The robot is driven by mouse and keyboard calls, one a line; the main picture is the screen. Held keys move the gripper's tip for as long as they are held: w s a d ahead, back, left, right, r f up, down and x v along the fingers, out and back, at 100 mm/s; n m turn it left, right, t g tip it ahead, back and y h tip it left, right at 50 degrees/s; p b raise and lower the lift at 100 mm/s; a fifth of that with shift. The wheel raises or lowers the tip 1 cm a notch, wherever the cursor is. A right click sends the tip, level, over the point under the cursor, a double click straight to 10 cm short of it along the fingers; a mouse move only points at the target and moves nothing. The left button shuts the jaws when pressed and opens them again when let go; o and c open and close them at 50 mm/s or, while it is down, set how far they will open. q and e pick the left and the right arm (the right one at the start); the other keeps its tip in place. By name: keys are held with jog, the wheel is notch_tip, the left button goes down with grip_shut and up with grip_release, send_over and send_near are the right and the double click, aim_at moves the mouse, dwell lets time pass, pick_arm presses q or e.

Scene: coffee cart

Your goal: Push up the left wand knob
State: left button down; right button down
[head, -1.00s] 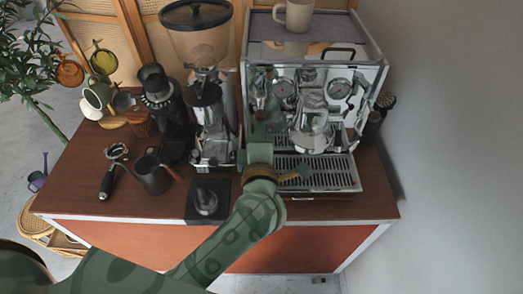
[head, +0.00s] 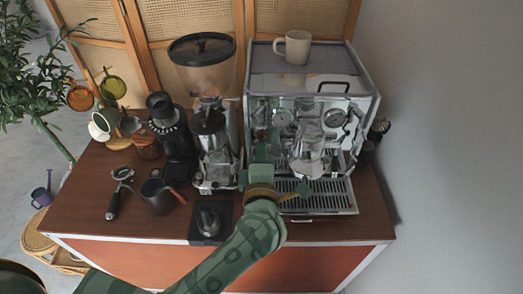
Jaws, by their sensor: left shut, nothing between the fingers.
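The chrome espresso machine (head: 308,87) stands at the right of the cart, its mirrored front facing me. My left gripper (head: 263,149) is shut and empty, upright against the left part of that front. The green arm comes up from the lower left. The left wand knob cannot be told apart from the gripper and the reflections around it. Whether the fingertips touch it is not clear. A shiny metal jug-like shape (head: 308,155) is at the middle of the machine front, right of the gripper. My right gripper is not in view.
A grinder (head: 209,135) stands close left of the machine. A tamper (head: 208,221) on a dark mat, a dark pitcher (head: 158,197) and a portafilter (head: 115,198) lie to the left. A drip tray (head: 330,205) juts out below. A mug (head: 293,47) stands on top.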

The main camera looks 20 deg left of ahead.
pick_arm(q)
jog(key=shift+f, duration=0.2)
jog(key=p+v, duration=0.1)
jog(key=v, duration=0.7)
jog(key=shift+s+f, duration=0.2)
jog(key=shift+s, duration=0.05)
jog(key=shift+d, duration=0.1)
dwell(0.6)
